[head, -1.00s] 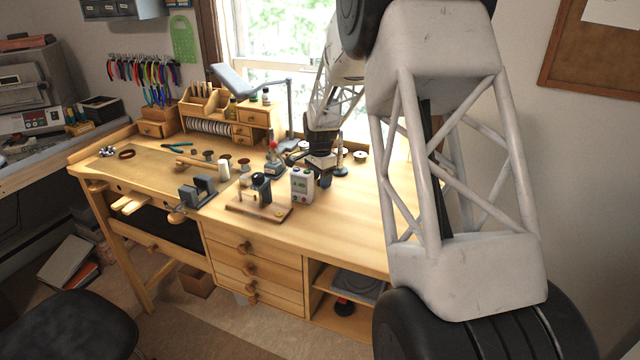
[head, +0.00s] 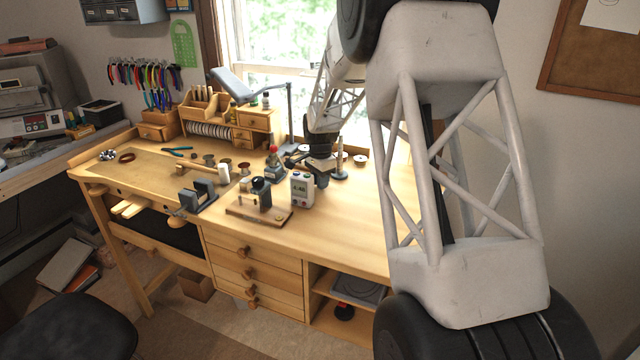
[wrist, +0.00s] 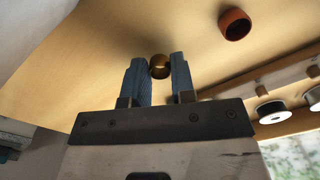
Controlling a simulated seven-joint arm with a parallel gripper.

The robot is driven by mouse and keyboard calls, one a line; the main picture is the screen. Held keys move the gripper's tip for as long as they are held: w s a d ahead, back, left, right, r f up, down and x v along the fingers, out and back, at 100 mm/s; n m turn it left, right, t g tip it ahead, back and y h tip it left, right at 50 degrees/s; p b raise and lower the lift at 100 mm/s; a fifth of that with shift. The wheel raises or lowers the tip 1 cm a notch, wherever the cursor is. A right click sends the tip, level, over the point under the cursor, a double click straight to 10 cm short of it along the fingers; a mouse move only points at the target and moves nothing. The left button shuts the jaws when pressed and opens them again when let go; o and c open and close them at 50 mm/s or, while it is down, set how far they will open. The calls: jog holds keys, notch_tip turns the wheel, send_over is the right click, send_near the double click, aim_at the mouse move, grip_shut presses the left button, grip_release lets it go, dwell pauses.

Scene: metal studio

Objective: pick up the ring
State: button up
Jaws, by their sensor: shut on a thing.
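The ring (wrist: 160,72) is a small brass-coloured band in the wrist view, between the tips of the two blue ridged fingers. My gripper (wrist: 159,65) is shut on it. The wooden surface behind it is blurred, and I cannot tell how high the ring is above it. The ring cannot be made out there.
A reddish-brown round piece (wrist: 235,24) lies beyond the gripper in the wrist view, with spools (wrist: 272,111) at the right. A desk lamp (head: 290,112) stands left of my arm. The bench's front right is clear.

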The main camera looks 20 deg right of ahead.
notch_tip(320, 180, up, 9)
jog(key=shift+r, duration=0.2)
dwell(0.3)
